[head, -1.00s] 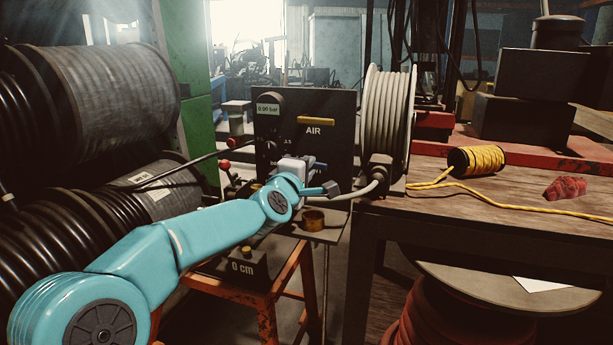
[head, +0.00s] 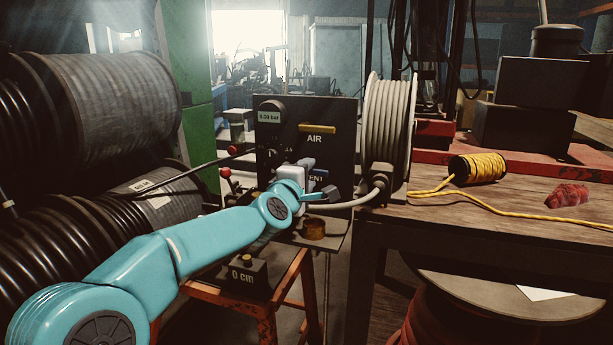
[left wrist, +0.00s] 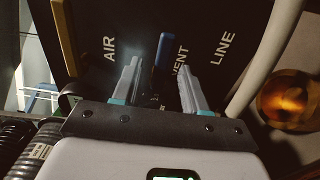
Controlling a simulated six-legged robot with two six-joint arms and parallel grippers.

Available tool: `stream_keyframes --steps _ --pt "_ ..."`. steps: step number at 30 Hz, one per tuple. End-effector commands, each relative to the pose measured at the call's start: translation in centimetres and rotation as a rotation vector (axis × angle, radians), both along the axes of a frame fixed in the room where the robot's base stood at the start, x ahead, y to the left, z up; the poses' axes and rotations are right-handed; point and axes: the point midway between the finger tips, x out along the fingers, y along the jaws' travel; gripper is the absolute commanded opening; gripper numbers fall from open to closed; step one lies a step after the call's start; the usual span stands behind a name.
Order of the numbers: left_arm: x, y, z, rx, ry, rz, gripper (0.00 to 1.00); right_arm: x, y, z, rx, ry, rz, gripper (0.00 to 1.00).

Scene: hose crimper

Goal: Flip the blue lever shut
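The blue lever (left wrist: 161,54) shows in the left wrist view, on the dark panel (left wrist: 210,20) between the AIR and VENT labels. My left gripper (left wrist: 160,68) is open, its two pale fingers apart, one on each side of the lever in the picture. I cannot tell whether either finger touches the lever. In the head view my left gripper (head: 303,170) is in front of the lower part of the panel (head: 335,110) and mostly hides the lever there. My right gripper is not in view.
A yellow lever (head: 317,128) sits above the AIR label. A hose reel (head: 388,125) stands right of the panel, its pale hose (head: 345,204) passing close to my gripper. A brass cup (head: 314,228) is below. Large black hose coils (head: 110,90) fill the left.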

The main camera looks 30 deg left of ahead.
Motion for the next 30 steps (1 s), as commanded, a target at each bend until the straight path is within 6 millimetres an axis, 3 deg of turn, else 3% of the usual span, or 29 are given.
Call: stream_keyframes --steps 4,8,21,30 --pt "-0.5 -0.1 0.0 0.001 -0.001 -0.001 0.43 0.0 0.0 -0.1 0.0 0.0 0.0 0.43" --pt "-2.4 -0.6 0.0 0.001 -0.002 -0.001 0.43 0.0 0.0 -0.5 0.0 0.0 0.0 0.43" --pt "-13.2 -3.2 0.1 0.0 -0.002 -0.001 0.43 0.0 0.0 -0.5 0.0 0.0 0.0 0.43" --pt "-15.8 -3.9 0.0 0.0 0.0 0.0 0.43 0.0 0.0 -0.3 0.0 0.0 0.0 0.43"
